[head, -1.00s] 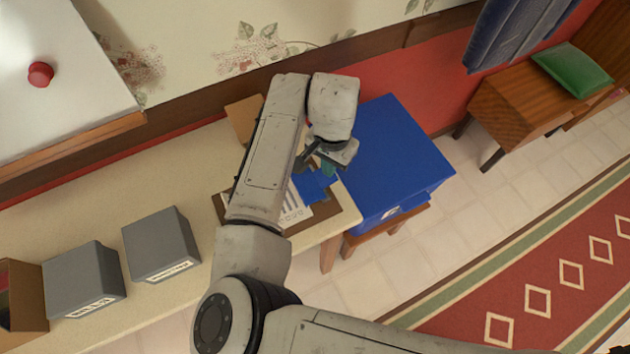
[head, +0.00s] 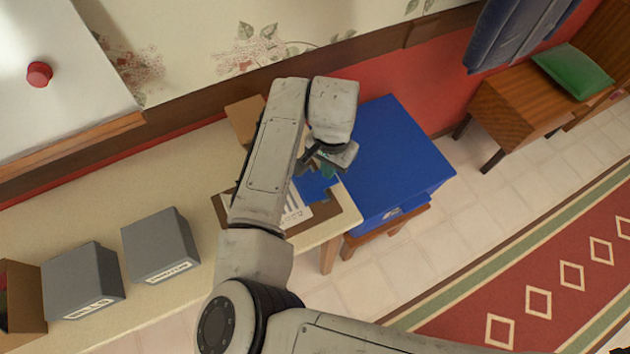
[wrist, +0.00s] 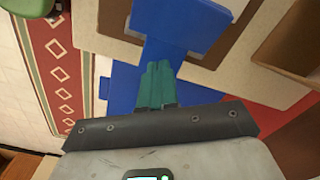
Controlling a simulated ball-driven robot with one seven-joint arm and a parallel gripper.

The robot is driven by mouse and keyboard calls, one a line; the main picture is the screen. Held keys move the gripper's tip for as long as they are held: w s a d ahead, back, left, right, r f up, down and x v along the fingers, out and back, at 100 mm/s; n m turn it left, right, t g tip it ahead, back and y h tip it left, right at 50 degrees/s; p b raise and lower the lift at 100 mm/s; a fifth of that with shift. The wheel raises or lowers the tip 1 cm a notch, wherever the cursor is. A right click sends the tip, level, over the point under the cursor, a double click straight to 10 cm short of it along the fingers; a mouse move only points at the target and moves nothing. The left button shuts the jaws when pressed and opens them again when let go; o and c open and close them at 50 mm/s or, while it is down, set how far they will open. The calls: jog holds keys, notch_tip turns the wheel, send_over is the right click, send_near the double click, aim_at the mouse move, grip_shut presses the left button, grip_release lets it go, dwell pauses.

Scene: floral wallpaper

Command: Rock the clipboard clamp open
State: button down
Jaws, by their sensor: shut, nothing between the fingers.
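The clipboard (head: 335,217) is a brown board with white printed paper (head: 295,207). It lies at the right end of the cream table, partly hidden by my arm. Its blue clamp (head: 317,186) is at the board's right side. In the wrist view the clamp's wide blue plate (wrist: 180,18) is at the top, with a narrower blue part running down behind my fingertips. My gripper (wrist: 158,72) has its teal fingers together, empty, at the clamp. I cannot tell whether they touch it. In the head view my gripper (head: 327,168) is mostly hidden by the wrist.
A large blue box (head: 390,160) on a wooden stand is right of the table. Two grey bins (head: 160,245) and an open brown box (head: 25,300) stand along the table to the left. A brown block (head: 243,120) is behind my arm. A wall is behind.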

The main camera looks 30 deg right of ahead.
notch_tip(320, 180, up, 7)
jog(key=p, duration=0.5)
jog(key=shift+p, duration=0.35)
jog(key=shift+f, duration=0.1)
